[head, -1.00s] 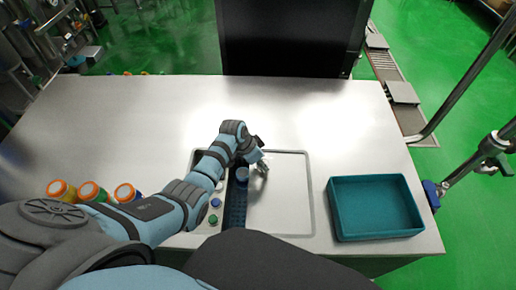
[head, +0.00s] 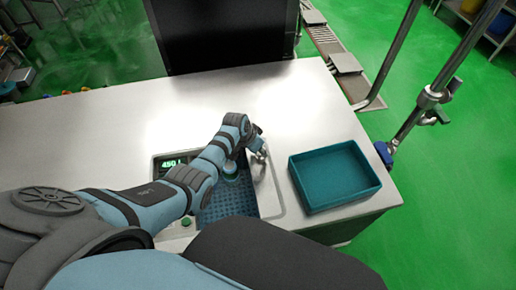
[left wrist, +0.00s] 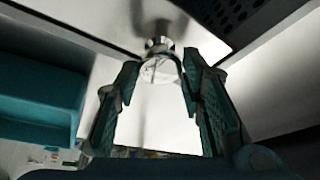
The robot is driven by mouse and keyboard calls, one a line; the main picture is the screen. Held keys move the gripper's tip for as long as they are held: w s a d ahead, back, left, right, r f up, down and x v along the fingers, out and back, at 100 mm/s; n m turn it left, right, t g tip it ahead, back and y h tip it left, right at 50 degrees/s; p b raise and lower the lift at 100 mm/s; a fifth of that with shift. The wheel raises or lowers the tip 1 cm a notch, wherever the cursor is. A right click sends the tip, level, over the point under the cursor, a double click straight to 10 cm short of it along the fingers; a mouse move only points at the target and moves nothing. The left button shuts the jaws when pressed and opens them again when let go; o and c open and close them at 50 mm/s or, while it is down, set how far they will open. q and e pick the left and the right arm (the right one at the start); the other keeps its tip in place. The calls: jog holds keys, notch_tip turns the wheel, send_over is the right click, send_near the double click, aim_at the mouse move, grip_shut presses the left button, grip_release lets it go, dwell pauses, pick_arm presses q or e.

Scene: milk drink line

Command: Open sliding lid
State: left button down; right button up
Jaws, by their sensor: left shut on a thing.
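The sliding lid (head: 266,190) is a pale panel set in the counter, lying at the right of its opening. Left of it a recess with a blue perforated floor (head: 225,203) is uncovered. My left gripper (head: 259,152) is at the lid's far part, shut on its small metal knob. In the left wrist view the knob (left wrist: 159,45) shows at the fingertips, with a round white end between the two fingers (left wrist: 160,78). Part of the recess is hidden by my left arm. My right gripper is not in view.
A teal tray (head: 335,178) stands empty right of the lid, near the counter's right edge. A lit display (head: 172,163) and a green button (head: 187,221) sit left of the recess. A black panel (head: 220,35) stands at the back. The far counter is clear.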

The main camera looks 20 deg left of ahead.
pick_arm(q)
jog(key=c, duration=1.1)
grip_release()
jog(key=shift+r, duration=0.1)
jog(key=shift+o, duration=0.2)
jog(key=v, duration=1.2)
